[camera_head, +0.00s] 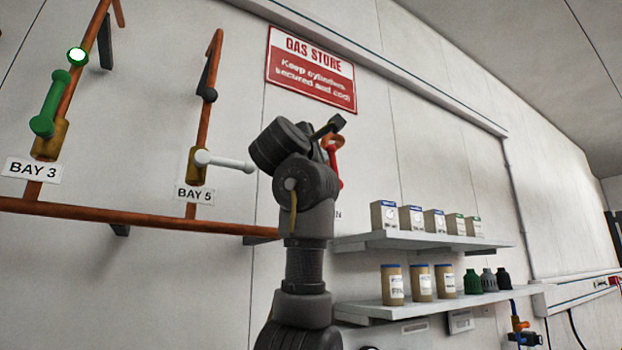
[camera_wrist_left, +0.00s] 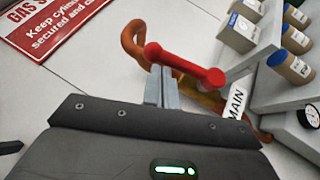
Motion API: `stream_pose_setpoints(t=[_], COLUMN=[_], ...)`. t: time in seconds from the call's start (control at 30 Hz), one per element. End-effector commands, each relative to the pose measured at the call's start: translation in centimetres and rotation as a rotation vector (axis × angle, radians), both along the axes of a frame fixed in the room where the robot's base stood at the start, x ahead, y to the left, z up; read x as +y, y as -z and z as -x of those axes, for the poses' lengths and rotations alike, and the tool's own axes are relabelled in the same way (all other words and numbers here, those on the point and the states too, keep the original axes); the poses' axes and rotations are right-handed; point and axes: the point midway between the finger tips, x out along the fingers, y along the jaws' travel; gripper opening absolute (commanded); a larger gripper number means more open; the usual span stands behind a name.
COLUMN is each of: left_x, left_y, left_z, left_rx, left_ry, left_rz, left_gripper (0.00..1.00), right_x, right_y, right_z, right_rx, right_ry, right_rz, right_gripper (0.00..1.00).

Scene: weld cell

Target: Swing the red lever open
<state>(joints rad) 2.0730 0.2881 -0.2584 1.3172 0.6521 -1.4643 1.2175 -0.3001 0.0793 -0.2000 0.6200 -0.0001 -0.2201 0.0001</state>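The red lever (camera_wrist_left: 185,65) shows in the left wrist view, a bar with a rounded knob at its lower right end, beside an orange pipe (camera_wrist_left: 132,40). In the head view only part of the red lever (camera_head: 334,165) shows, behind my left wrist. My left gripper (camera_wrist_left: 162,72) has its two grey fingers close together, with their tips at the upper left part of the lever. They look shut, and I cannot tell whether they touch it. A MAIN label (camera_wrist_left: 235,103) is below the lever. My right gripper is not in view.
A green lever (camera_head: 48,105) at BAY 3 and a white lever (camera_head: 225,161) at BAY 5 are on copper pipes at left. Shelves (camera_head: 420,240) with boxes and jars stand right of my arm. A red GAS STORE sign (camera_head: 311,70) hangs above. A gauge (camera_wrist_left: 308,116) is at right.

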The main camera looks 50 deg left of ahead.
Motion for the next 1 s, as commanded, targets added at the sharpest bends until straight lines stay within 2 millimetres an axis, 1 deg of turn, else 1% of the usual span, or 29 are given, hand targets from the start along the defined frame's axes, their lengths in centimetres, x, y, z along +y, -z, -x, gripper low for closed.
stream_pose_setpoints(t=[0.4, 1.0], left_x=[-0.23, -0.23], left_y=[-0.77, -0.82], left_z=[-0.97, -1.07], left_rx=[-0.002, -0.003], left_ry=[0.0, 0.0], left_rz=[0.001, 0.001], left_gripper=[0.0, 0.0], right_x=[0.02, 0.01], right_y=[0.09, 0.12], right_z=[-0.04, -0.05], right_rx=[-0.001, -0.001], right_ry=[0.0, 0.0], right_rz=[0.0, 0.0], right_gripper=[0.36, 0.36])
